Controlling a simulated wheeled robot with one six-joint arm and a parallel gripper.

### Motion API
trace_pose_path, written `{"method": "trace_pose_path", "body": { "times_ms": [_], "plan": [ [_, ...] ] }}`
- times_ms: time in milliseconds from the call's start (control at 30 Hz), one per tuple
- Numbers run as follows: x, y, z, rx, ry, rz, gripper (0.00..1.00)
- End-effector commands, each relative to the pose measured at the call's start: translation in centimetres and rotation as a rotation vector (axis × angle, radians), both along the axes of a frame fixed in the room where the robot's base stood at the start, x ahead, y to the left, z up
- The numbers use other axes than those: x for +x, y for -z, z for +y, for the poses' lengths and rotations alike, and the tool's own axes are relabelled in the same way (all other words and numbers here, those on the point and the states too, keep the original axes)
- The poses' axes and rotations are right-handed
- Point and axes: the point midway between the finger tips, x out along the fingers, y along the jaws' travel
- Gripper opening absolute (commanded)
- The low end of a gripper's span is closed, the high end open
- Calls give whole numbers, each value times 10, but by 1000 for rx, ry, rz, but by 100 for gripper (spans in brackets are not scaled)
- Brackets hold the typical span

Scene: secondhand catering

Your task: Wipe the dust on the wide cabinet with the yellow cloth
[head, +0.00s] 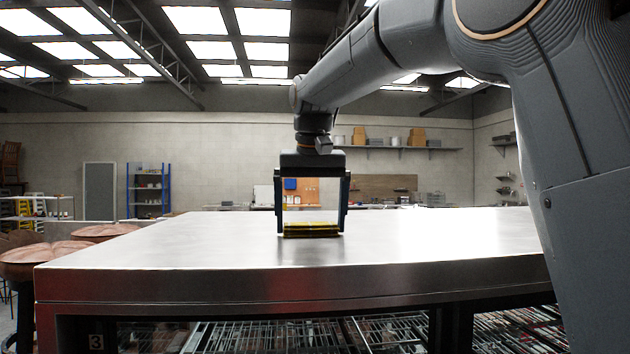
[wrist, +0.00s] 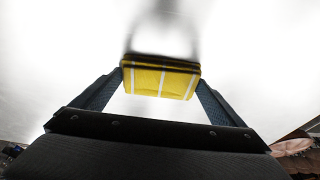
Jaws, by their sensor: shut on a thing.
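The yellow cloth (head: 311,230) is a folded pad; in the wrist view the cloth (wrist: 160,79) shows pale stripes. My gripper (head: 312,228) points straight down and is shut on the cloth, one finger on each side; it also shows in the wrist view (wrist: 160,82). The cloth is at or just above the steel top of the wide cabinet (head: 190,250); I cannot tell whether it touches. The top looks bright and reflective, and I cannot make out any dust on it. Wire racks show below the top through the cabinet's open front.
Round copper-coloured tops (head: 45,255) stand close to the cabinet's left side. A blue shelf unit (head: 148,190) and a wall shelf (head: 395,149) are far behind. The cabinet top around my gripper is clear of objects.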

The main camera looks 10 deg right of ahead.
Motion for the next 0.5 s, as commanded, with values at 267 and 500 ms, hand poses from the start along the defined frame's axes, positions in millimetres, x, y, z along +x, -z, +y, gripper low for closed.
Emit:
{"method": "trace_pose_path", "body": {
  "times_ms": [267, 500],
  "plan": [
    [0, -26, -6, 0, -1, 0, 72],
    [0, -48, -6, 0, 1, -1, 72]
  ]
}}
